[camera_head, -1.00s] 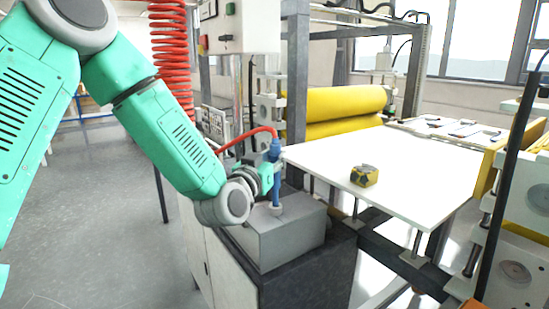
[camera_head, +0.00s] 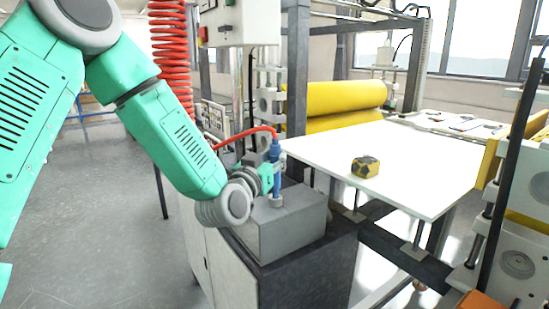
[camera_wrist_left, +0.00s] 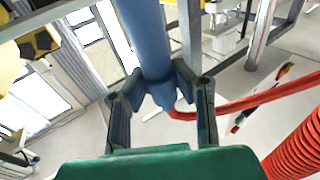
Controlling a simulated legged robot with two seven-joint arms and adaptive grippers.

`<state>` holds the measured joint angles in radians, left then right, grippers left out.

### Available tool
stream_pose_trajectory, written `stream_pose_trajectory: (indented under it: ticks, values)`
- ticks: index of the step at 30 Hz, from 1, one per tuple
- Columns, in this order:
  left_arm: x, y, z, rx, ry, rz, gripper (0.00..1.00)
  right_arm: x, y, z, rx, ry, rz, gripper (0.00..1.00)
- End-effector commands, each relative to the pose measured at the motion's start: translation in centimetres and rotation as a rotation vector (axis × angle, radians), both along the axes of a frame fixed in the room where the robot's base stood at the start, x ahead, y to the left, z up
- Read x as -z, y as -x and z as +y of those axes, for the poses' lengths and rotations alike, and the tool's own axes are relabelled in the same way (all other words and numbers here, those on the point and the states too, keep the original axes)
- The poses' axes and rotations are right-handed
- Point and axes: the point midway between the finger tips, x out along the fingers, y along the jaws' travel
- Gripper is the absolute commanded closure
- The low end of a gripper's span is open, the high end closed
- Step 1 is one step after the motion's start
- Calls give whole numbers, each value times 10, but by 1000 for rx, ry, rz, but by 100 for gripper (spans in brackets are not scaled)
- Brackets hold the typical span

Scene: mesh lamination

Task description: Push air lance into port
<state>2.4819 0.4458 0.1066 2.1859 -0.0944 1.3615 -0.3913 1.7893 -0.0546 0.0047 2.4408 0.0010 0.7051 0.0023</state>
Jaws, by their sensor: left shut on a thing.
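The air lance (camera_head: 276,160) is a blue upright tool with a red hose (camera_head: 238,134) joined to its top. It stands over the grey box (camera_head: 285,222), with its lower end at the light round port (camera_head: 276,201) on the box top. How deep it sits is too small to tell. My left gripper (camera_head: 267,178) is shut on the lance from the left. In the left wrist view, the blue lance (camera_wrist_left: 146,38) passes between the dark fingers of my left gripper (camera_wrist_left: 162,97), with the red hose beside it. My right gripper is not in view.
A white table (camera_head: 410,170) with a yellow-and-black block (camera_head: 366,167) lies right of the box. A yellow roller (camera_head: 345,106) and a grey post (camera_head: 297,80) stand behind. A coiled red hose (camera_head: 172,60) hangs at the back left. The floor on the left is clear.

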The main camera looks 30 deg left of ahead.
Motion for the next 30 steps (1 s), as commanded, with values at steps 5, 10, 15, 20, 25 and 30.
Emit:
stream_pose_trajectory:
  ticks: [5,10,15,20,25,30]
  values:
    - [5,0,0,0,0,-2,100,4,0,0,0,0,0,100]
    - [9,0,0,0,0,-2,100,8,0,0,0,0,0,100]
    - [13,0,0,0,0,-2,100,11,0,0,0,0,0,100]
    - [17,0,0,0,0,-2,100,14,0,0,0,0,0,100]
    - [22,0,0,0,0,-2,100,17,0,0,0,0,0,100]
    - [26,0,0,0,0,-2,100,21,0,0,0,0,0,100]
